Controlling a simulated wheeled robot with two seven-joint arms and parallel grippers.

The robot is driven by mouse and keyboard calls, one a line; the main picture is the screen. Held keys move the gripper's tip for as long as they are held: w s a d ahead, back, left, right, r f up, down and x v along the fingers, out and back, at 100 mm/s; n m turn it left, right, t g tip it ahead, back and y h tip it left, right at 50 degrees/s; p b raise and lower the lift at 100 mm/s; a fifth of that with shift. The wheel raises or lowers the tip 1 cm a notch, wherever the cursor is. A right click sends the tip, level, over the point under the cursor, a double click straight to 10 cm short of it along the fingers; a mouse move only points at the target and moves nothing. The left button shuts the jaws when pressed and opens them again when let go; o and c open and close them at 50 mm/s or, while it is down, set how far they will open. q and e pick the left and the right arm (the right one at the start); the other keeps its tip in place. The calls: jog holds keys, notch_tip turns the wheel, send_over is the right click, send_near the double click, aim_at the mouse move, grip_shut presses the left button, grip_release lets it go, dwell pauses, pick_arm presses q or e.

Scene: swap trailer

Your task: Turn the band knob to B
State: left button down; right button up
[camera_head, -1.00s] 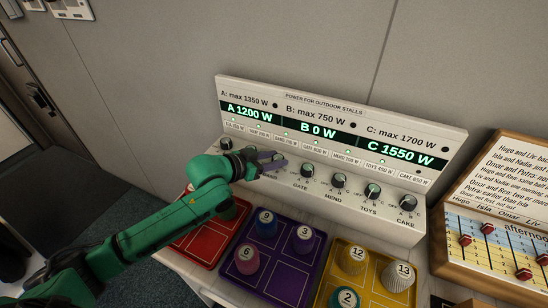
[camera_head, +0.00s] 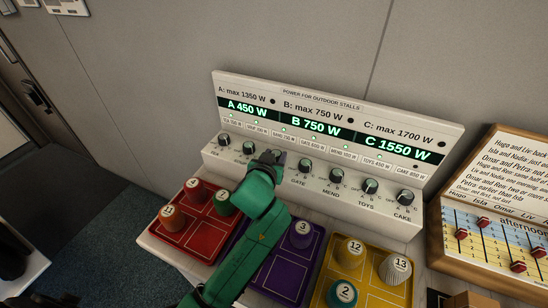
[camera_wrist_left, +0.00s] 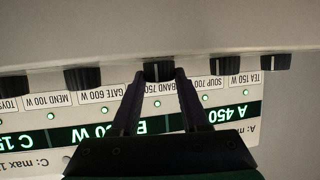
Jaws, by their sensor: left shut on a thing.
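The power panel (camera_head: 340,118) stands against the wall, with a row of black knobs along its lower front. Its displays read A 450 W, B 750 W and C 1550 W. The band knob (camera_wrist_left: 158,70) is third from the left in the head view, mostly hidden there by my left gripper (camera_head: 272,158). In the wrist view my left gripper (camera_wrist_left: 158,76) is shut on the band knob, one finger on each side. That view is upside down, with the BAND 750 W label (camera_wrist_left: 158,103) between the fingers. My right gripper is not in view.
The soup knob (camera_head: 249,147) and gate knob (camera_head: 305,166) sit close on either side. Below the panel are red (camera_head: 190,246), purple (camera_head: 290,282) and yellow (camera_head: 376,297) trays with numbered pegs. A wooden-framed slider board (camera_head: 447,268) stands at right.

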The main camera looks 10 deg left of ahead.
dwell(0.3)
pick_arm(q)
jog(key=shift+c, duration=2)
grip_release()
jog(key=p+v, duration=0.3)
jog(key=v, duration=0.2)
jog(key=shift+s+d+r, duration=0.1)
jog(key=shift+s+r, duration=0.1)
jog(key=shift+r, duration=0.1)
jog(key=p+v, duration=0.2)
jog(key=v, duration=0.7)
jog(key=shift+s+d+f, duration=0.1)
jog(key=shift+d, duration=0.05)
jog(key=shift+f, duration=0.1)
